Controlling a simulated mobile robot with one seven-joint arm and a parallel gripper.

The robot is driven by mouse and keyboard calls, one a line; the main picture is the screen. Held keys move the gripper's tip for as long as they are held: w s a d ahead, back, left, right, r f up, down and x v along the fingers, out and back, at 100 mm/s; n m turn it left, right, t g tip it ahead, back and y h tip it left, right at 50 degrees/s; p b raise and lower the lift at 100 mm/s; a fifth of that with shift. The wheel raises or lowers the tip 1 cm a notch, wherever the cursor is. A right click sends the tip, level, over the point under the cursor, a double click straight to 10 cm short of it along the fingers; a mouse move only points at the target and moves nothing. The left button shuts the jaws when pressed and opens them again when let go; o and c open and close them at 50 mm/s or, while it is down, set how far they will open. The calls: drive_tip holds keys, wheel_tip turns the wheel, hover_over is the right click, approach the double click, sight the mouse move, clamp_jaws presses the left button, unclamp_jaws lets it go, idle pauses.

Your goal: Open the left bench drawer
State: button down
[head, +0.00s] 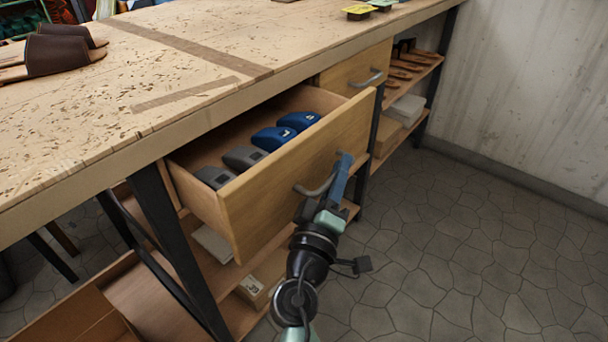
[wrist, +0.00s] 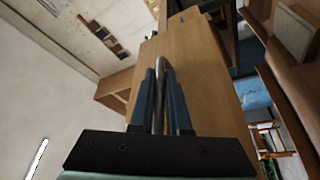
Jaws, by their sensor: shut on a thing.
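The left bench drawer (head: 296,186) is pulled well out from under the bench top in the head view. Blue and grey tools or blocks (head: 272,138) lie in a row inside it. Its grey bow handle (head: 315,187) is on the front panel. My gripper (head: 338,182) is at the handle's right part, with blue fingers shut on it. In the wrist view the handle (wrist: 158,90) runs between the two blue fingers, and the wooden drawer front (wrist: 195,70) is beyond.
The right bench drawer (head: 357,72) is shut. Open shelves (head: 405,85) hold items at right. A dark bench leg (head: 180,245) stands left of the drawer. The stone floor (head: 460,240) at right is clear.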

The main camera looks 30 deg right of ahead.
drive_tip(key=s+d, duration=0.2)
drive_tip(key=s, duration=0.5)
drive_tip(key=s+d+p, duration=0.1)
drive_tip(key=s+d, duration=0.2)
drive_tip(key=s, duration=0.5)
drive_tip(key=shift+d, duration=0.25)
drive_tip(key=c, duration=0.9)
unclamp_jaws()
drive_tip(key=shift+b+v, duration=3.45)
drive_tip(key=shift+v, duration=3.05)
